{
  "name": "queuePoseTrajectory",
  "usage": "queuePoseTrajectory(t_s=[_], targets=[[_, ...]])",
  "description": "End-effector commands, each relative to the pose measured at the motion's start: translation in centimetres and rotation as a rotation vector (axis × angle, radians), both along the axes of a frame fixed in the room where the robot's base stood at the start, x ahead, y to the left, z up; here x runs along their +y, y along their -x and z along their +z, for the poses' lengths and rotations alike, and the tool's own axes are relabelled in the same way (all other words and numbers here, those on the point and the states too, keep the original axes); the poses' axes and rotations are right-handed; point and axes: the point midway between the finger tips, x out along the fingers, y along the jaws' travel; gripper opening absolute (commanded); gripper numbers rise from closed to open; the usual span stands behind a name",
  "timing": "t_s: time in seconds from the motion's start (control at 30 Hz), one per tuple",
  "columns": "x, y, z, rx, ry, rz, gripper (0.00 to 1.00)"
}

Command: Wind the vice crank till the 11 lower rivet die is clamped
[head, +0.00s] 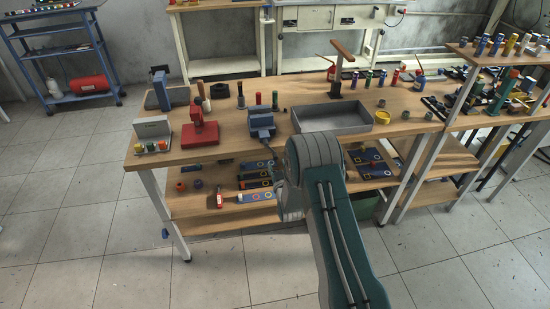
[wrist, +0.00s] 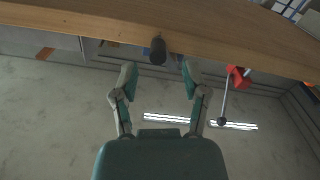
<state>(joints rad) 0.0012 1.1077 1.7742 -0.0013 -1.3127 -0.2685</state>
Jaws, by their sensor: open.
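The blue vice (head: 262,124) stands at the front edge of the workbench in the head view. I cannot tell its crank clearly there, nor make out a die between its jaws. In the wrist view my gripper (wrist: 159,72) is open, with its two fingers apart on either side of a short dark cylinder (wrist: 158,50). This cylinder sits by the bench edge just beyond the fingertips and may be the crank's handle; neither finger visibly touches it.
A red press (head: 200,132) stands left of the vice; its lever appears to show at right in the wrist view (wrist: 228,95). A grey tray (head: 330,119) lies to the right. Several small cylinders stand behind. A lower shelf (head: 220,213) holds parts. The front floor is clear.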

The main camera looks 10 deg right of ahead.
Motion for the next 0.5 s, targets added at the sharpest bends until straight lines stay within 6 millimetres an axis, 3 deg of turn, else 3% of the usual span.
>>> queuePoseTrajectory(t_s=[0.2,0.5], targets=[[0.0,-3.2,0.0,-0.001,0.0,0.0,0.58],[0.0,-4.5,0.0,0.001,0.0,0.0,0.58]])
